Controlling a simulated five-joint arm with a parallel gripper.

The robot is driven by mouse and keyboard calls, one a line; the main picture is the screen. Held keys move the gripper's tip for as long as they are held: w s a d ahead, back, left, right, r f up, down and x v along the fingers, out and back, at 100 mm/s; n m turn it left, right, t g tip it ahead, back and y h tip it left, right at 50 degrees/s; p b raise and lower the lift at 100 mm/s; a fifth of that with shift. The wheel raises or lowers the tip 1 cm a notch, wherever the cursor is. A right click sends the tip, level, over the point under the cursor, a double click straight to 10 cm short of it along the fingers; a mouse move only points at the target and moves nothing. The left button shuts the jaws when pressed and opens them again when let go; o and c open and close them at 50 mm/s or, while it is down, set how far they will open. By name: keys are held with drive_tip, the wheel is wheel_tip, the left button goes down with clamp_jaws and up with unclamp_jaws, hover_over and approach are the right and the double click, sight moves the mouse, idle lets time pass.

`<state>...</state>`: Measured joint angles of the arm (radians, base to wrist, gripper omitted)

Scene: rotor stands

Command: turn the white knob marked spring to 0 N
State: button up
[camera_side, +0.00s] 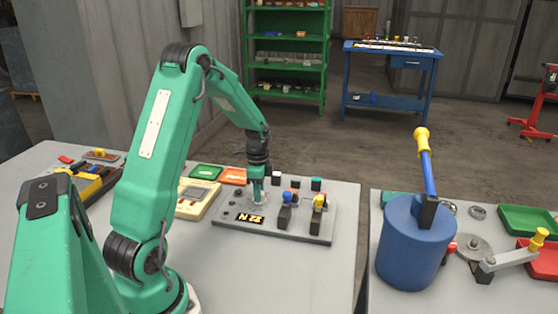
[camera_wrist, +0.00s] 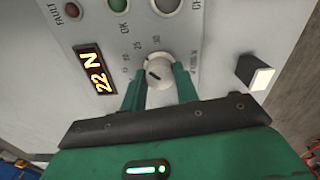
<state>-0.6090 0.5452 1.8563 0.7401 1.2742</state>
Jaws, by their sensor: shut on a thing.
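The white knob (camera_wrist: 157,72) sits on a grey panel, with a dark pointer mark on its face and small scale numbers printed around it, 25 and 30 among them. My gripper (camera_wrist: 160,86) is shut on the knob, one green finger on each side. The amber display (camera_wrist: 96,69) beside it reads 22 N in the wrist view. In the side view my gripper (camera_side: 258,198) points down at the grey panel box (camera_side: 300,235), and the knob is hidden by the fingers. The display (camera_side: 250,218) there shows beside the gripper.
The panel also carries a blue-topped lever (camera_side: 287,198), a yellow-topped lever (camera_side: 319,202) and a lit white button (camera_wrist: 261,79). A beige meter (camera_side: 198,198) stands left of the panel. A blue cylinder (camera_side: 408,250) with a yellow-handled lever stands on the right table.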

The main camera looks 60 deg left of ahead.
drive_tip(key=n, duration=1.3)
drive_tip(key=shift+n, duration=0.4)
drive_tip(key=n, duration=0.6)
drive_tip(key=shift+d, duration=0.1)
drive_tip(key=n, duration=0.7)
drive_tip(key=o, duration=1)
drive_tip(key=shift+r, duration=0.15)
